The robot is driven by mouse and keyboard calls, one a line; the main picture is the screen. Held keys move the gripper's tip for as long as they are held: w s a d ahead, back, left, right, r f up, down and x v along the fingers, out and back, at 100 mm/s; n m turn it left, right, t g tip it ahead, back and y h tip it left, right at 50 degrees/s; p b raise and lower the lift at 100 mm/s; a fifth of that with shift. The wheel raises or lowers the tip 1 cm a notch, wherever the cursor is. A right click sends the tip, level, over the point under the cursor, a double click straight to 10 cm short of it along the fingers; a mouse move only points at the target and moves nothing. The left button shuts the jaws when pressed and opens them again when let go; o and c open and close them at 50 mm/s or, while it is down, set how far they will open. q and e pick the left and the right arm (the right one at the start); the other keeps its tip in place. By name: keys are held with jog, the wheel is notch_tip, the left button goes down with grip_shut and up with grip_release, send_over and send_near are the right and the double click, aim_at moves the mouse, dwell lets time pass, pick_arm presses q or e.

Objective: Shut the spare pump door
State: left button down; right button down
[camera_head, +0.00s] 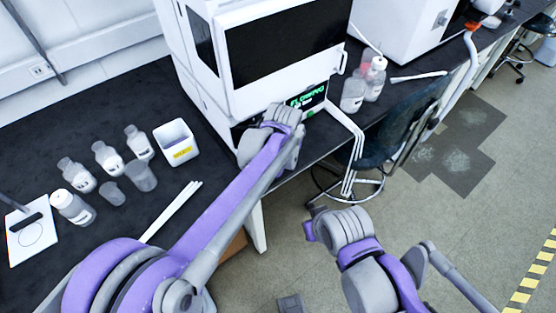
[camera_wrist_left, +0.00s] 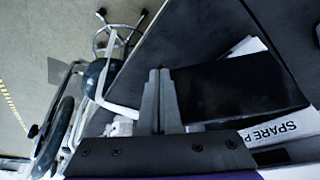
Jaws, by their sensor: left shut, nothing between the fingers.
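The white module lettered "SPARE P" (camera_wrist_left: 275,130) shows at the right of the left wrist view, the rest of its name cut off. A dark panel (camera_wrist_left: 240,92) with a white edge lies above the lettering; I cannot tell whether it is the door or the module's front. My left gripper (camera_wrist_left: 160,75) is shut and empty, its fingertips just left of the dark panel; I cannot tell whether they touch. In the head view my left arm reaches to the low front of the white stack (camera_head: 215,95) and hides part of it. Of my right arm only links show.
A green-lit display (camera_head: 308,100) is beside my left wrist. White tubes (camera_head: 348,150) hang at the bench edge near a dark chair (camera_head: 385,130). Bottles (camera_head: 353,92) stand right of the stack. A white bin (camera_head: 176,142) and several small bottles (camera_head: 107,157) stand left.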

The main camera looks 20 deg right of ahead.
pick_arm(q)
jog(key=w+d+n+y+p, duration=0.2)
jog(key=w+d+n, duration=0.2)
jog(key=w, duration=0.5)
jog(key=shift+n+t+p, duration=0.3)
jog(key=shift+n+p, duration=0.05)
jog(key=shift+n, duration=0.85)
jog(key=shift+d, duration=0.1)
jog(key=shift+s, duration=0.15)
